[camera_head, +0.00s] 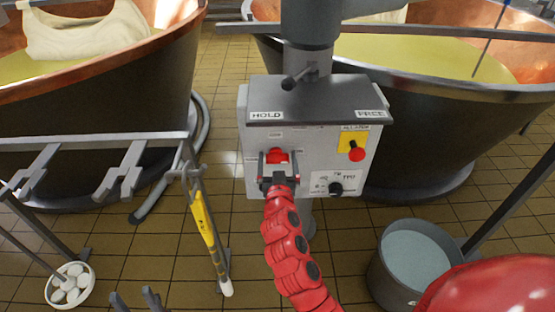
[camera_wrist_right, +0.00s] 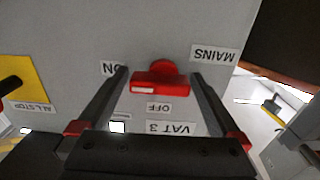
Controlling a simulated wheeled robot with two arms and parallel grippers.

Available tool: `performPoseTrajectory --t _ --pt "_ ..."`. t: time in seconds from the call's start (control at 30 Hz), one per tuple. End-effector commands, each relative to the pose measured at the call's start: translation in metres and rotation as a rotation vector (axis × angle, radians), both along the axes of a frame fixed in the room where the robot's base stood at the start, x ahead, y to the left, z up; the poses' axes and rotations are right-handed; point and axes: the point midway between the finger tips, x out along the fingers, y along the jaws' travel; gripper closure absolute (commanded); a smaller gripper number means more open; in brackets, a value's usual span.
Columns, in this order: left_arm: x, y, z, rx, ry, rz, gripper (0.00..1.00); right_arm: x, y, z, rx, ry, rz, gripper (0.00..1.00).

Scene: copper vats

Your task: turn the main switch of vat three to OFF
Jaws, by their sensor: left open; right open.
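The main switch is a red knob (camera_wrist_right: 160,82) on the grey control box (camera_head: 258,135). In the right wrist view its bar lies level, with a white mark at the left end, on the side of the ON label (camera_wrist_right: 112,68). The OFF label (camera_wrist_right: 158,107) and VAT 3 label (camera_wrist_right: 170,128) show upside down below it. My right gripper (camera_wrist_right: 162,85) is open, one finger each side of the knob, with gaps visible. The head view shows this gripper (camera_head: 277,160) at the knob (camera_head: 277,156). My left gripper (camera_head: 135,299) is open and empty at the bottom edge.
On the same box, a red stop button (camera_head: 356,154) on a yellow plate and a black dial (camera_head: 336,188) sit to the right. A lever (camera_head: 298,78) sits on top. Copper vats stand left and right; a bucket (camera_head: 415,262) stands right. A rail frame (camera_head: 90,142) stands left.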

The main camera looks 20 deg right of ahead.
Motion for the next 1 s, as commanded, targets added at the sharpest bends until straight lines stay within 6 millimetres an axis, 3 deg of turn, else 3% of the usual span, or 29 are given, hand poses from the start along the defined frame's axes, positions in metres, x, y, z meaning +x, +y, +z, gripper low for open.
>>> performPoseTrajectory --t 0.23,0.63,1.0 --pt "0.0 0.0 0.0 0.0 0.0 0.0 0.5 0.0004 -0.0002 -0.0003 0.0 0.001 0.0 0.02" --pt "0.0001 0.0 -0.0001 0.0 0.0 0.0 0.5 0.0001 0.0 -0.0004 0.0 0.001 0.0 0.73" --pt "0.0 0.0 0.0003 0.0 0.0 0.0 0.5 0.0 0.0003 -0.0002 -0.066 0.02 0.0 0.73"
